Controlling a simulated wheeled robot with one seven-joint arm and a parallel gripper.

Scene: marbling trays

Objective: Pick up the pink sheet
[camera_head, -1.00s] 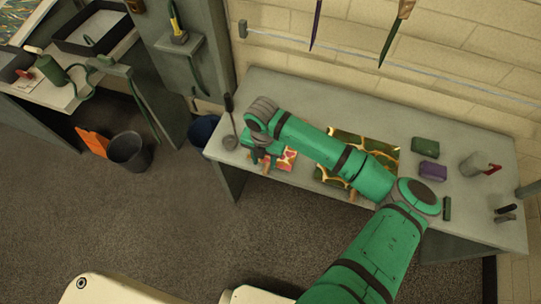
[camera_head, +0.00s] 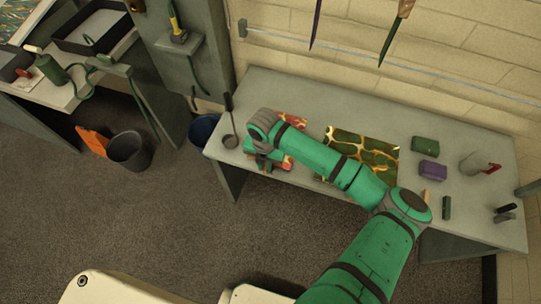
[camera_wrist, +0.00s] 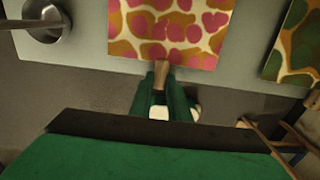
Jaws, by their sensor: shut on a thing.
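The pink sheet (camera_wrist: 170,28), marbled pink, orange and cream, lies on the grey table and fills the top middle of the wrist view. In the head view it shows behind my arm (camera_head: 291,119), and the arm covers its middle. A small brown tab (camera_wrist: 153,52) sticks out from its near edge. My gripper (camera_wrist: 162,75) is shut on this tab, at the table's front edge. In the head view my gripper (camera_head: 266,163) is partly hidden under my wrist. I cannot tell whether the sheet is lifted.
A green marbled sheet (camera_head: 365,146) lies to the right. A metal ladle (camera_head: 230,125) lies to the left. Green (camera_head: 425,145) and purple (camera_head: 430,170) blocks and a grey can (camera_head: 477,163) stand at the table's right. A dark bucket (camera_head: 128,151) stands on the floor.

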